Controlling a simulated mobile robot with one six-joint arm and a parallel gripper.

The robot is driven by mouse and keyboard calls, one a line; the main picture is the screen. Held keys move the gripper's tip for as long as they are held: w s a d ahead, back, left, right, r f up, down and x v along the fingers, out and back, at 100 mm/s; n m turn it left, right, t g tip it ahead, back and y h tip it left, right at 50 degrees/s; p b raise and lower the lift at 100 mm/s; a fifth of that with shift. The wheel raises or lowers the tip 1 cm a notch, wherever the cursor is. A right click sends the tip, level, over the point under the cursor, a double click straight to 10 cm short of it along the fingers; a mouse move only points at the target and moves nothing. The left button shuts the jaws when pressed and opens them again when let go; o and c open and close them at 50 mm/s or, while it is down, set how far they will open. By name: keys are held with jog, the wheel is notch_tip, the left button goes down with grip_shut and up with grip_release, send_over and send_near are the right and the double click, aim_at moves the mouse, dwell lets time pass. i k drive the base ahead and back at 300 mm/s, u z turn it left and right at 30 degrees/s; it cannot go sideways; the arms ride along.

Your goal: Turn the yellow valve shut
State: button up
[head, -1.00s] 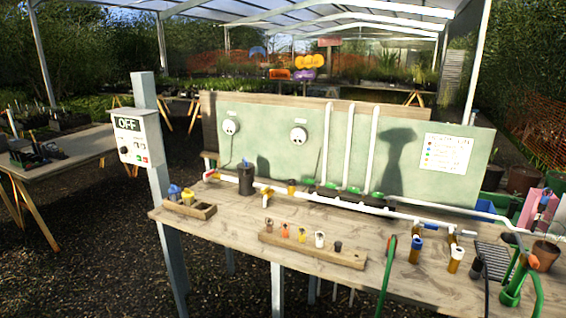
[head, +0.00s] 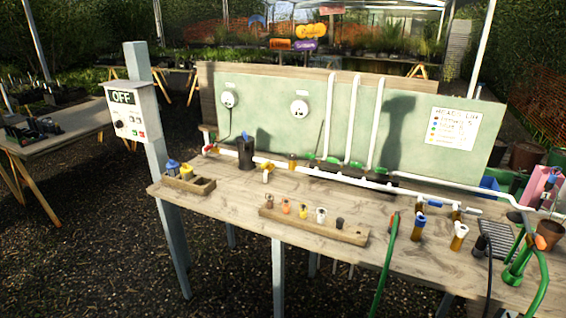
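A small yellow valve (head: 268,167) sits on the white pipe (head: 330,178) that runs along the bench, left of the middle in the head view. A short white stub shows below it. The valve is too small to tell how its handle is turned. A valve with a red handle (head: 210,149) is at the pipe's left end, and a blue handle (head: 434,203) shows towards the right. My gripper is not in view, and nothing is seen touching the yellow valve.
A green hose (head: 386,265) crosses the front edge. A control box (head: 124,112) reading OFF stands at left.

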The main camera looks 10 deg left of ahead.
aim_at(264, 164)
jog(key=z, duration=0.7)
jog(key=k, duration=1)
jog(key=u, duration=1.05)
jog(key=i, duration=1.4)
jog(key=u, duration=0.05)
